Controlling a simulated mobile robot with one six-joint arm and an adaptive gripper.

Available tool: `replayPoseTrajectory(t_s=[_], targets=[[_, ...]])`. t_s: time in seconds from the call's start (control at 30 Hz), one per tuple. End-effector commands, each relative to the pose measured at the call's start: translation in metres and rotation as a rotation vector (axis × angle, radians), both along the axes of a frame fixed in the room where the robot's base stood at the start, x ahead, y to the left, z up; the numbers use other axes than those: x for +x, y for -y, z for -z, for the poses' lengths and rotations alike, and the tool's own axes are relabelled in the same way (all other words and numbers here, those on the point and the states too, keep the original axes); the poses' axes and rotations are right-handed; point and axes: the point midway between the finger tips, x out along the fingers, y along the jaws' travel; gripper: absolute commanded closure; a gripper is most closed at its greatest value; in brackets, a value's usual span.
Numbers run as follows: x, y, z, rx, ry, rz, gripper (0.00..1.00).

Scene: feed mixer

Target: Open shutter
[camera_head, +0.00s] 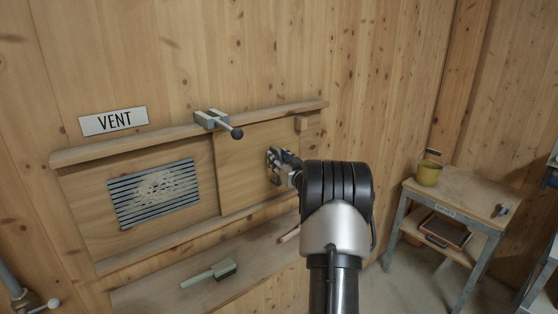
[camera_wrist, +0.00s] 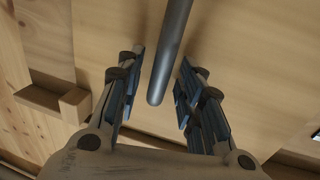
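The shutter (camera_head: 243,163) is a wooden sliding panel between two rails on the wall, to the right of a grey slatted vent (camera_head: 154,192). The vent shows uncovered, with pale dusty matter on its slats. My gripper (camera_head: 275,163) is at the right part of the shutter. In the wrist view my gripper (camera_wrist: 160,88) has its fingers apart on either side of a grey bar handle (camera_wrist: 170,50), with gaps on both sides. A metal latch (camera_head: 212,119) with a dark-knobbed lever (camera_head: 236,132) sits on the top rail above the shutter.
A small wooden stop block (camera_head: 301,123) is at the right end of the rails. A brush (camera_head: 211,274) lies on the ledge (camera_head: 150,295) below.

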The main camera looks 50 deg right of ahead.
Motion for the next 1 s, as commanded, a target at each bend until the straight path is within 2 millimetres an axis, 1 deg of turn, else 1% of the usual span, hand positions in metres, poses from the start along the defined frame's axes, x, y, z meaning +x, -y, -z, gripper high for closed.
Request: replayPoseTrajectory(t_s=[0.23, 0.37, 0.47, 0.7, 0.8, 0.9, 1.0], targets=[[0.000, -0.001, 0.001, 0.000, -0.001, -0.001, 0.65], [-0.009, -0.004, 0.000, -0.001, -0.003, 0.000, 0.65], [-0.023, -0.010, 0.000, 0.001, -0.003, 0.001, 0.65], [-0.071, -0.032, 0.000, 0.000, -0.003, 0.002, 0.65], [-0.087, -0.040, 0.000, 0.001, -0.002, 0.002, 0.65], [-0.099, -0.045, 0.000, 0.000, -0.001, 0.001, 0.65], [-0.106, -0.049, 0.000, -0.001, 0.000, -0.001, 0.65]])
